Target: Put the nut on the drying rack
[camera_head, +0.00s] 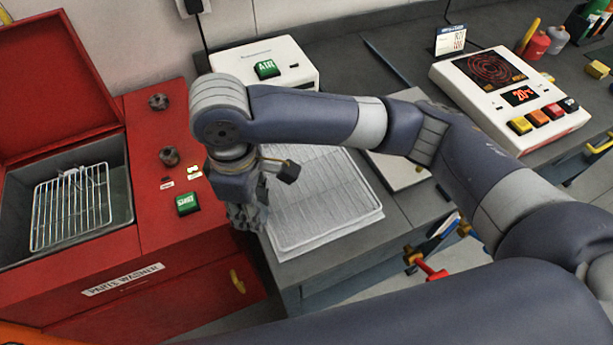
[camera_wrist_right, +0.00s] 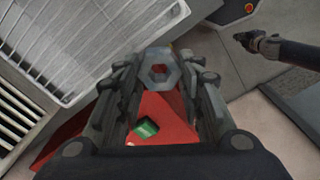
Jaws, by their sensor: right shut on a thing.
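The nut (camera_wrist_right: 160,71) is a grey hexagonal ring seen in the right wrist view. My right gripper (camera_wrist_right: 158,75) is shut on it, with the nut between the fingertips. In the head view my right gripper (camera_head: 247,217) hangs at the left edge of the drying rack (camera_head: 335,200), beside the red washer, and the nut is hidden there. The drying rack is a pale barred tray on the grey bench; it also shows in the wrist view (camera_wrist_right: 85,35). My left gripper (camera_wrist_right: 246,40) shows small and dark in the wrist view, its finger state unclear.
A red parts washer (camera_head: 165,245), with lid raised and a wire basket (camera_head: 72,207) in its basin, stands left. A white AIR unit (camera_head: 285,55) is behind the rack. A hotplate (camera_head: 510,95) stands right. The rack's visible surface is empty.

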